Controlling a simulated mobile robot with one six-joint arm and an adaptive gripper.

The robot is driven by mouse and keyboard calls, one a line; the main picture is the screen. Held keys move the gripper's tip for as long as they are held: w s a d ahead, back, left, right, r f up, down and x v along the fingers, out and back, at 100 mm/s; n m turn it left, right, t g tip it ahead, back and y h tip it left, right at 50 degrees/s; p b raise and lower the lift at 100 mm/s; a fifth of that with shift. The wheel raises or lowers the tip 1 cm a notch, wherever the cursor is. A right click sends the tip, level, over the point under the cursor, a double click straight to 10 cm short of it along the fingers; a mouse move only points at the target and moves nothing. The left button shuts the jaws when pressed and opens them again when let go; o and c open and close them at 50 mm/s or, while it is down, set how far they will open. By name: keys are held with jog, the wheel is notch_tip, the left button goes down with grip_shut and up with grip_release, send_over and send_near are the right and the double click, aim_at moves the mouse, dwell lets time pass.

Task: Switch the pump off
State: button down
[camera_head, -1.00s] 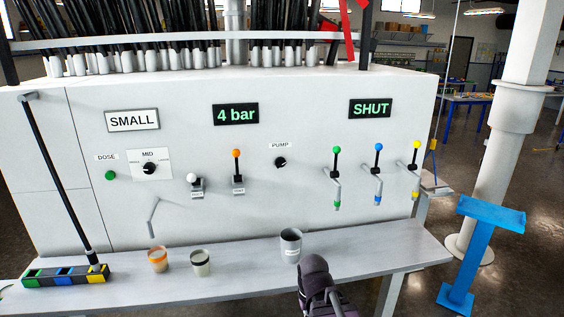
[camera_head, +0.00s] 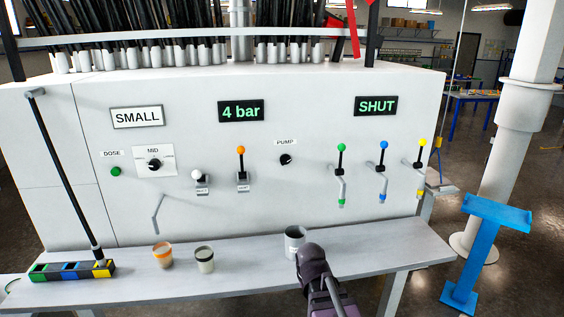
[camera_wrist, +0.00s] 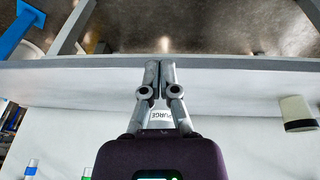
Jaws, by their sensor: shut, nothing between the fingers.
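The pump knob (camera_head: 285,159) is a small round black dial on the white panel. It sits under the PUMP label (camera_head: 285,142). Its pointer direction is too small to tell. My gripper (camera_wrist: 160,66) is shut and empty in the wrist view, its fingers side by side over the bench's front edge. In the head view my wrist shows low at the bench, below the knob and well apart from it; the fingers are hidden there. The knob does not show in the wrist view.
A grey cup (camera_head: 294,241) stands on the bench (camera_head: 240,272) just behind my wrist. Two smaller cups (camera_head: 163,255) (camera_head: 204,259) stand to its left. An orange-topped lever (camera_head: 241,162) is left of the knob; green, blue and yellow levers (camera_head: 382,163) are right. The panel around the knob is clear.

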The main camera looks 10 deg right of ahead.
jog(key=w+d+r+t+h, duration=0.1)
jog(key=w+r+t, duration=0.2)
jog(key=w, duration=0.3)
jog(key=w+d+r+t, duration=0.2)
jog(key=w, duration=0.4)
jog(key=n+t+y+p, duration=0.3)
jog(key=n+t+y, duration=0.3)
jog(key=t, duration=0.7)
send_near(275, 150)
jog(key=s+n+h, duration=0.1)
jog(key=s, duration=0.3)
jog(key=shift+w+r+n+y, duration=0.1)
jog(key=shift+n+y, duration=0.3)
jog(key=shift+n, duration=0.3)
jog(key=shift+w, duration=0.1)
jog(key=p+x, duration=0.2)
jog(key=x, duration=0.8)
jog(key=shift+r, duration=0.1)
jog(key=shift+d+f+b, duration=0.2)
jog(key=shift+f+b, duration=0.2)
jog(key=shift+f, duration=0.25)
jog(key=shift+d+f+b, duration=0.4)
jog(key=shift+f+b, duration=0.15)
jog(key=shift+b, duration=0.05)
jog(key=shift+d+f+b, duration=0.35)
jog(key=shift+f+b, duration=0.2)
jog(key=shift+f, duration=0.05)
